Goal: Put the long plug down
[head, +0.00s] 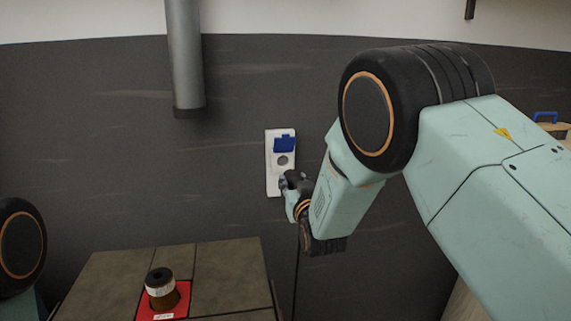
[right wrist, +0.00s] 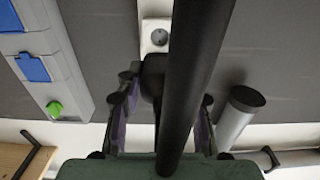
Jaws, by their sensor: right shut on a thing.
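My right gripper (head: 291,187) is in front of the lower part of a white wall socket (head: 273,178) with a raised blue cover. In the right wrist view its fingers (right wrist: 163,105) are shut on a black plug (right wrist: 152,66). The plug's thick black cable (right wrist: 196,60) crosses that view from top to bottom and hides part of the grip. In the head view a thin black cable (head: 296,265) hangs below the gripper. The socket plate also shows behind the plug in the wrist view (right wrist: 154,27). I cannot tell whether plug and socket touch. My left gripper is not in view.
A brown-tiled table (head: 222,275) stands at lower left. On it, a dark cylinder with a white label (head: 161,288) stands on a red pad (head: 180,306). A grey pipe (head: 185,60) runs down the wall. A white panel with blue covers (right wrist: 42,62) is in the wrist view.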

